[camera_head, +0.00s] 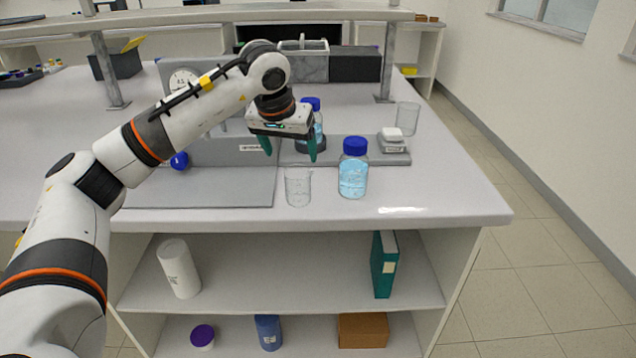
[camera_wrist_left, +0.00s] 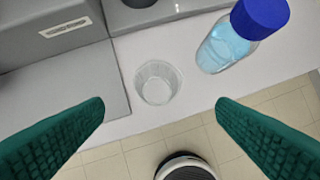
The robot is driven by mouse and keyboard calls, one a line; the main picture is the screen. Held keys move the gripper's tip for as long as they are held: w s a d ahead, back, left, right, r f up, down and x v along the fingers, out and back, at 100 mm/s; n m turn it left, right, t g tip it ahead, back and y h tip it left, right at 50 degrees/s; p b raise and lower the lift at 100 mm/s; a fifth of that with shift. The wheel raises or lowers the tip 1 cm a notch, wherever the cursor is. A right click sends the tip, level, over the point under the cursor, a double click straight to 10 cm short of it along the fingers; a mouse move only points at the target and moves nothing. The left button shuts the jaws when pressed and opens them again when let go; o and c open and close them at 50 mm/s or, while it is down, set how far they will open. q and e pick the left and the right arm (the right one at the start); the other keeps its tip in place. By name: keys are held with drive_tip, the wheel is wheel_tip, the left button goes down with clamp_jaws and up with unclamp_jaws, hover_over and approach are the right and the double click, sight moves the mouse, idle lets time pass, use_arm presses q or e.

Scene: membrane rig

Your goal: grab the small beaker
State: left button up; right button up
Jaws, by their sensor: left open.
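The small beaker (camera_head: 298,188) is clear glass and stands upright near the front edge of the bench. It also shows in the left wrist view (camera_wrist_left: 158,82), seen from above and lying between the lines of the two fingers. My left gripper (camera_head: 289,148) has green fingers, is open and empty, and hangs above and slightly behind the beaker. In the left wrist view my left gripper (camera_wrist_left: 160,110) has its fingers wide apart with nothing between them. My right gripper is in neither view.
A blue-capped bottle of blue liquid (camera_head: 353,168) stands close to the right of the beaker. Another blue-capped bottle (camera_head: 312,112) is behind my gripper. A larger glass beaker (camera_head: 407,118) stands at the back right. A grey panel (camera_head: 200,194) lies to the left.

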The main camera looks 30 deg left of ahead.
use_arm(q)
hover_over(298, 186)
drive_tip(key=f, duration=0.3)
drive_tip(key=a+f, duration=0.1)
drive_tip(key=f, duration=0.1)
drive_tip(key=shift+s, duration=0.15)
drive_tip(key=shift+p+x, duration=0.6)
drive_tip(key=shift+x, duration=2.35)
drive_tip(key=shift+a+r, duration=0.1)
drive_tip(key=c, duration=1.1)
